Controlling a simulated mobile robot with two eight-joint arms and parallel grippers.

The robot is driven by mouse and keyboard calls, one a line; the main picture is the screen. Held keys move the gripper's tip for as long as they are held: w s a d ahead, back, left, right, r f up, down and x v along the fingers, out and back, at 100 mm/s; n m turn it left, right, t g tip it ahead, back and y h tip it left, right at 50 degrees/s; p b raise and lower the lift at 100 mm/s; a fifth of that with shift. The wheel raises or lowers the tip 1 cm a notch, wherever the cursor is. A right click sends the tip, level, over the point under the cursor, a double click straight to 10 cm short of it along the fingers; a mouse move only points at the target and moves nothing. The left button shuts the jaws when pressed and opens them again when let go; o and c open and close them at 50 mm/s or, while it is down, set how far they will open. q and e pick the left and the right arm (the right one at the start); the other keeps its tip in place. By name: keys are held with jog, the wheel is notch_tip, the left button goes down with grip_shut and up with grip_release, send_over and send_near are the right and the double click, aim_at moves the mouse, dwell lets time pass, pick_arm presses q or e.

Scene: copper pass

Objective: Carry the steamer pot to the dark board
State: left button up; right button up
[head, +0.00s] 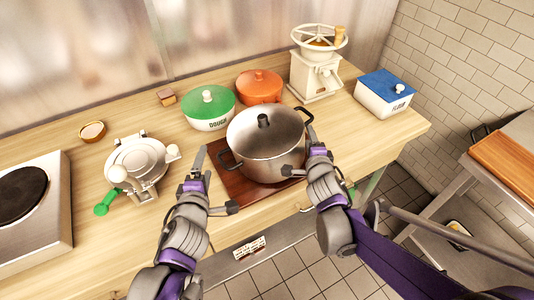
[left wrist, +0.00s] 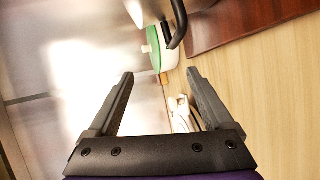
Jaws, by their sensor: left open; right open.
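The steamer pot (head: 262,153) is a steel pot with a lid, a black knob and black side handles. It stands upright on the dark red-brown board (head: 225,180) near the counter's front edge. My left gripper (head: 215,182) is open and empty, just left of the pot and apart from its left handle. In the left wrist view, the pot's black handle (left wrist: 178,25) and the board (left wrist: 235,18) lie beyond the open fingers (left wrist: 160,73). My right gripper (head: 302,152) is open at the pot's right side, close to the right handle; whether they touch is unclear.
Behind the pot stand a green-lidded dough pot (head: 208,107), an orange pot (head: 260,87) and a grinder (head: 317,72). A blue-lidded flour box (head: 384,92) is at right. A waffle-iron-like press (head: 138,162) and a hotplate (head: 35,205) are at left.

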jog(key=shift+c, duration=0.2)
jog(key=o, duration=0.8)
jog(key=shift+c, duration=0.2)
jog(key=v, duration=1.2)
